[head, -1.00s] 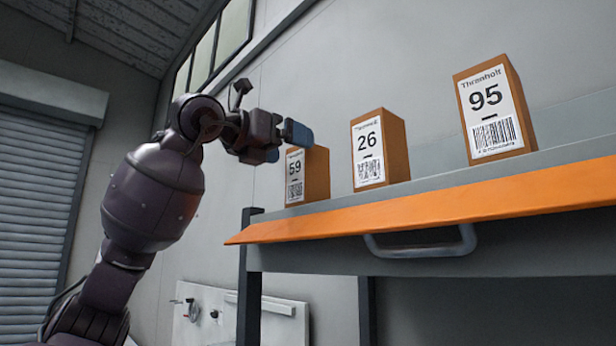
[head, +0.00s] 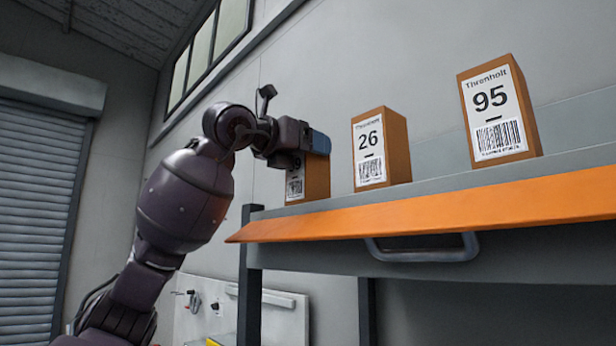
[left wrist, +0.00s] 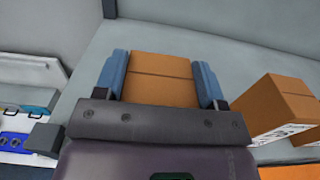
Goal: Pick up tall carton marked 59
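The tall carton marked 59 (head: 316,180) stands upright at the left end of the shelf. Its label is mostly covered by my left gripper (head: 304,152) in the head view, but part of the barcode shows. In the left wrist view I see the brown top of this carton (left wrist: 162,78) between the two blue fingers of my left gripper (left wrist: 161,76). One finger is on each side of it, very close, with a thin gap at the left finger. The fingers look open around the carton. My right gripper is in neither view.
A carton marked 26 (head: 394,148) stands to the right on the shelf, also visible in the wrist view (left wrist: 276,110). A larger-looking carton marked 95 (head: 498,110) is farther right. The shelf has an orange front edge (head: 430,211) and a grey handle (head: 422,250).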

